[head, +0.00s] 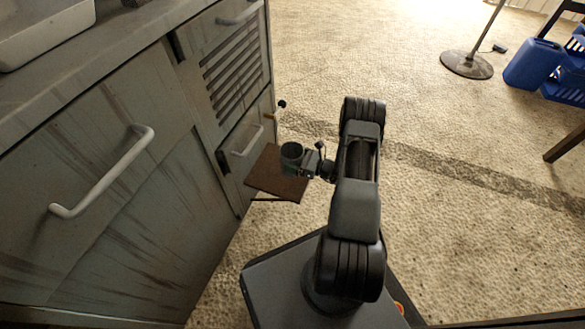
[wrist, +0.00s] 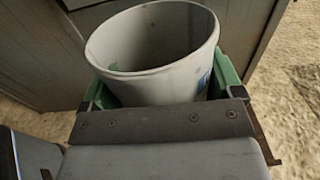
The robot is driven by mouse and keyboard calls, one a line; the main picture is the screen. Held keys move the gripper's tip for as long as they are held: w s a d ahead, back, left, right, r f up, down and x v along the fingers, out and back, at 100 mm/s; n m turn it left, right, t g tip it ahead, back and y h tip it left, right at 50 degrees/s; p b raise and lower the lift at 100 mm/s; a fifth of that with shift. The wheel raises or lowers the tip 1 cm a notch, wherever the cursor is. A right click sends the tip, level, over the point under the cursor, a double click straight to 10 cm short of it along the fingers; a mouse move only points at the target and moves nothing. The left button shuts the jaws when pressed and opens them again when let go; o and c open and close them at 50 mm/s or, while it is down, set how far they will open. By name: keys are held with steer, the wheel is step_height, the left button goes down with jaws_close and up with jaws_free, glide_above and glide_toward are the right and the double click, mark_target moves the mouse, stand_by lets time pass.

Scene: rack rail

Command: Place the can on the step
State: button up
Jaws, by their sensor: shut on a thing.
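The can (head: 291,152) is a small open-topped cylinder held upright at the end of my arm. In the wrist view the can (wrist: 155,50) fills the upper middle, pale grey inside with a greenish mark and a bit of blue on its side. My gripper (head: 306,158) is shut on it, with green finger parts on both sides in the wrist view (wrist: 160,92). The step (head: 274,184) is a flat brown board beside the cabinet, and the can appears over it. Whether the can's base touches the step is hidden.
A grey cabinet (head: 130,190) with white handles stands at the left, with a white basin (head: 40,30) on top. A small dark knob (head: 282,104) sticks out above the step. A stand base (head: 467,65) and a blue container (head: 533,63) are far right. The carpet between is open.

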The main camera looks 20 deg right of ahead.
mark_target(285, 156)
steer(key=shift+w+d+f+b, duration=0.15)
steer(key=shift+w+f+b, duration=0.15)
steer(key=shift+w+f, duration=0.3)
steer(key=shift+w+d+f+b, duration=0.1)
steer(key=shift+w+f+b, duration=0.2)
steer(key=shift+f, duration=0.35)
steer(key=f, duration=0.1)
steer(key=f+b, duration=0.1)
steer(key=f, duration=0.1)
steer(key=shift+w+f+b, duration=0.2)
steer(key=shift+w+b, duration=0.05)
steer(key=shift+b, duration=0.05)
